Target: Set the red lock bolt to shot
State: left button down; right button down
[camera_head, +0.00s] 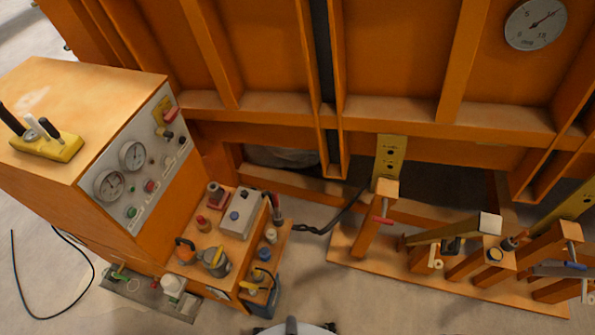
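A small red bar, which looks like the red lock bolt (383,220), sticks out of the side of a short orange post (372,215) right of centre. A yellow plate with dark holes (390,158) stands just behind the post's top. The bolt is small, and I cannot tell whether it is shot or drawn. Neither of my grippers shows in the head view, and nothing is seen touching the bolt.
The orange sandbed frame (390,108) spans the back, with a dial (535,24) top right. A control cabinet (100,100) stands left. A low box (236,213) with tools sits centre-left. More posts and a blue-handled bar (575,265) stand right. A black cable crosses the floor.

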aim_at(374, 218)
jog(key=z, duration=1.15)
